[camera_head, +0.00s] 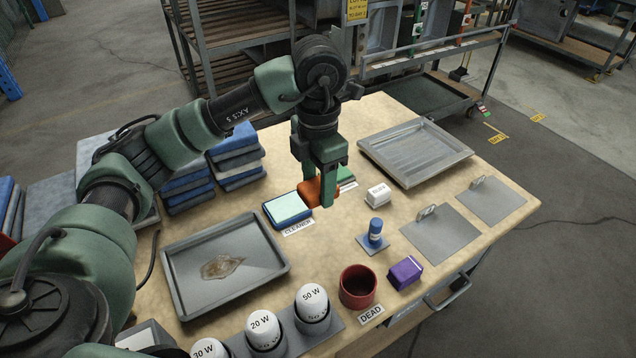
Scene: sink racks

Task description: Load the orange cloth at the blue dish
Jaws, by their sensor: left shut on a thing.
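My left gripper (324,192) points down over the middle of the table and is shut on the orange cloth (307,192). The fingers hide part of the cloth. The blue dish (271,218) with a pale green inside lies just left of the cloth, behind a label reading CLEANER. The cloth is at the dish's right edge in the picture; I cannot tell whether they touch. My right gripper is not in view.
A grey tray with a brown stain (190,295) lies front left, an empty metal tray (440,172) back right. Blue stacks (235,155) stand behind left. A white block (378,194), blue cylinder (375,232), red cup (357,287) and purple box (405,272) stand right of the gripper.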

